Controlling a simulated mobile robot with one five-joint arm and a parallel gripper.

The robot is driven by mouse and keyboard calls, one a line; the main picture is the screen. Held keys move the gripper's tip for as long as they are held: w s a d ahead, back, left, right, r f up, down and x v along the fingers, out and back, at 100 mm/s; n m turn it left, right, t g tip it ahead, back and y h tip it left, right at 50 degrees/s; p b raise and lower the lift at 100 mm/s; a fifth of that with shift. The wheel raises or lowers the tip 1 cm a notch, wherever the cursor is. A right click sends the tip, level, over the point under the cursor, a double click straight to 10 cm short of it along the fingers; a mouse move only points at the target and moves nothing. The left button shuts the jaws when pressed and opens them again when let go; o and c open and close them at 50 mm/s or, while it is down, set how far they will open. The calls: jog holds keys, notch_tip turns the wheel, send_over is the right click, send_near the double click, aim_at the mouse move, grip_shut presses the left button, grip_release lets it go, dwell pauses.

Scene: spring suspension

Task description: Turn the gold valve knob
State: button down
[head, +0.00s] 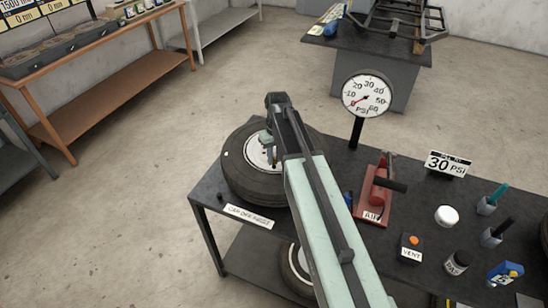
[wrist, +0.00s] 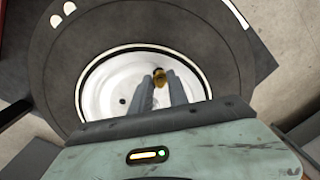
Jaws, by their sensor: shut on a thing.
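The knob cannot be made out there, behind my fingers and arm.
A round PSI gauge (head: 366,94) stands behind the tyre, its red needle near 0. A red air pump (head: 373,192), a 30 PSI sign (head: 448,164), a VENT box (head: 412,247) and a white round piece (head: 447,216) stand right of my arm.

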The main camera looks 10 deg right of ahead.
dwell(0.3)
jog(key=c, duration=1.3)
grip_release()
notch_tip(320, 180, up, 8)
jog(key=p, duration=0.8)
jog(key=shift+d, duration=0.15)
jog(key=shift+f, duration=0.1)
jog(key=shift+w, duration=0.1)
